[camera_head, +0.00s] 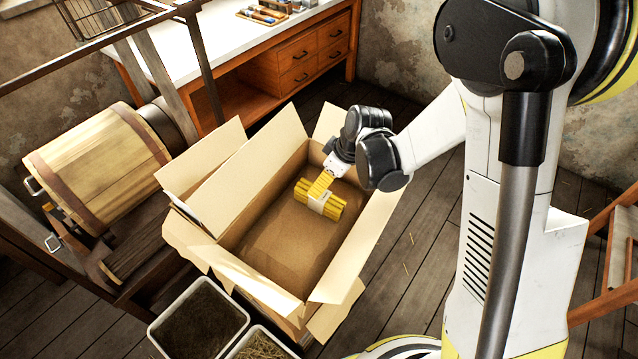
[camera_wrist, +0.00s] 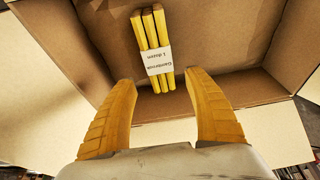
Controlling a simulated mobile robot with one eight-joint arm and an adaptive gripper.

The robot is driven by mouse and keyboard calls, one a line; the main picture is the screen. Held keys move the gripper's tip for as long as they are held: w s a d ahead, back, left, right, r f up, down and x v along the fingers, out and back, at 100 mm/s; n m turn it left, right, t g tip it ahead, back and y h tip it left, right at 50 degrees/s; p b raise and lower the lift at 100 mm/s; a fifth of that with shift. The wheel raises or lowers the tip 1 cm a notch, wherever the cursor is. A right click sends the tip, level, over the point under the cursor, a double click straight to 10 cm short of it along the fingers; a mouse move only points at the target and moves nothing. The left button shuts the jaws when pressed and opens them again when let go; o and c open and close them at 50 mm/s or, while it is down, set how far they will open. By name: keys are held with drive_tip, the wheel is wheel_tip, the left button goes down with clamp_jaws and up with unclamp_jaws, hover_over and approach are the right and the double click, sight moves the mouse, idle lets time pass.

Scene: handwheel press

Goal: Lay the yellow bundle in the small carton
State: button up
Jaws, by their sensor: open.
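The yellow bundle (camera_head: 322,200) is several yellow sticks with a white printed band (camera_wrist: 157,62). It lies on the floor of an open cardboard carton (camera_head: 270,243). My gripper (camera_head: 320,186) reaches down into this carton, right by the bundle. In the wrist view my gripper (camera_wrist: 157,77) is open, its two yellow fingers spread. The bundle lies beyond the fingertips, about centred between them, and is not gripped. Further flaps (camera_head: 200,155) stand at the carton's left; I cannot tell whether they belong to a second, smaller carton.
Two white bins (camera_head: 199,318) with dark and straw-like contents stand in front of the carton. A wooden barrel-like drum (camera_head: 98,160) on a frame is at left. A workbench (camera_head: 265,60) with drawers is behind. Raised flaps ring the carton. Floor to the right is fairly clear.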

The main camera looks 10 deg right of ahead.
drive_tip(key=s+d+r+m+t+h+p, duration=0.1)
drive_tip(key=s+d+r+m, duration=0.2)
drive_tip(key=r, duration=0.6)
drive_tip(key=s+d+r+m+t+h+p, duration=0.1)
drive_tip(key=s+d+r, duration=0.2)
drive_tip(key=s+r, duration=0.45)
drive_tip(key=s+d+r+m+t+h, duration=0.1)
drive_tip(key=s+d+r+m+t, duration=0.1)
drive_tip(key=s+d+r+m, duration=0.2)
drive_tip(key=s+r+m, duration=0.2)
drive_tip(key=s, duration=0.2)
drive_tip(key=shift+s+h, duration=0.25)
drive_tip(key=shift+h, duration=0.05)
drive_tip(key=shift+d, duration=0.1)
